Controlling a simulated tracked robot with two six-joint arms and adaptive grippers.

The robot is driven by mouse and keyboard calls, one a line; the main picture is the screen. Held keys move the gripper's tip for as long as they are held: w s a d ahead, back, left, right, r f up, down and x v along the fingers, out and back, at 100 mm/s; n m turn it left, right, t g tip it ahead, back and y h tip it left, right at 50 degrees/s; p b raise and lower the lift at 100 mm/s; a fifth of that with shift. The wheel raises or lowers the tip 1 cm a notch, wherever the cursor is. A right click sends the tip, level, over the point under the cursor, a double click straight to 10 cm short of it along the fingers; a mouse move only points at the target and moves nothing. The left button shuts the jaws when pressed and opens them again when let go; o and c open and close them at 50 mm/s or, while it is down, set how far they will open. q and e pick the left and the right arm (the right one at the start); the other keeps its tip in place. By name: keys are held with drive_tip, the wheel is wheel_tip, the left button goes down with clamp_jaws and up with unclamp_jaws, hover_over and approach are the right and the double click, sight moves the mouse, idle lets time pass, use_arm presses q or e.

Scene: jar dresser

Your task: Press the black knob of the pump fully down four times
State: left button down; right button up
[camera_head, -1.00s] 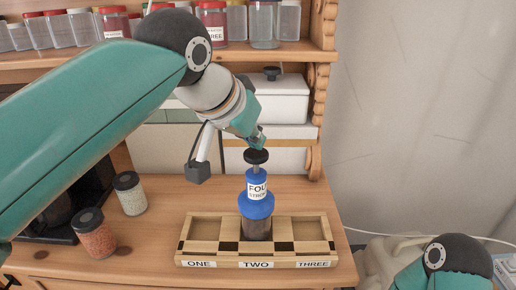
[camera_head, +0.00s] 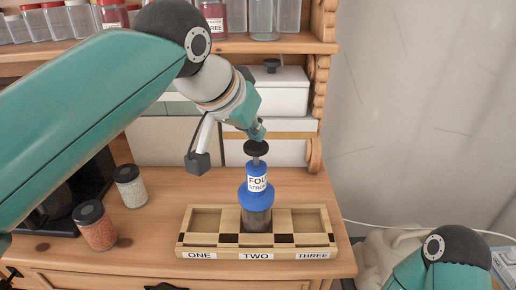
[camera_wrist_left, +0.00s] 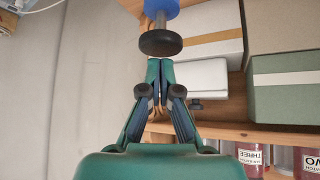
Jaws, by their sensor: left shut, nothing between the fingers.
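The pump has a black knob (camera_head: 256,147) on a short stem above a blue top (camera_head: 257,192) labelled FOUR STROKES in part. Its clear lower body (camera_head: 257,221) stands upright in the middle compartment, TWO, of a wooden tray (camera_head: 255,252). My left gripper (camera_head: 257,130) is shut and empty, its tips just above the knob. In the left wrist view the shut fingertips (camera_wrist_left: 160,65) are close to the knob (camera_wrist_left: 160,43); I cannot tell whether they touch. A short stretch of stem shows below the knob. My right gripper is not in view.
Two jars (camera_head: 95,226) (camera_head: 131,187) with dark lids stand left of the tray. A white lidded box (camera_head: 275,92) stands behind the pump, below a shelf of jars. Compartments ONE and THREE look empty. My right arm shows at the lower right.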

sight(255, 146)
use_arm(q)
drive_tip(key=shift+f+b, duration=1.25)
drive_tip(key=shift+f, duration=0.4)
drive_tip(key=shift+r+p, duration=1.85)
drive_tip(key=shift+p, duration=0.1)
drive_tip(key=shift+f+b, duration=0.3)
drive_tip(key=shift+f, duration=0.05)
drive_tip(key=shift+f+b, duration=1.2)
drive_tip(key=shift+f, duration=0.25)
drive_tip(key=shift+r, duration=0.15)
drive_tip(key=shift+r+p, duration=1.65)
drive_tip(key=shift+p, duration=0.2)
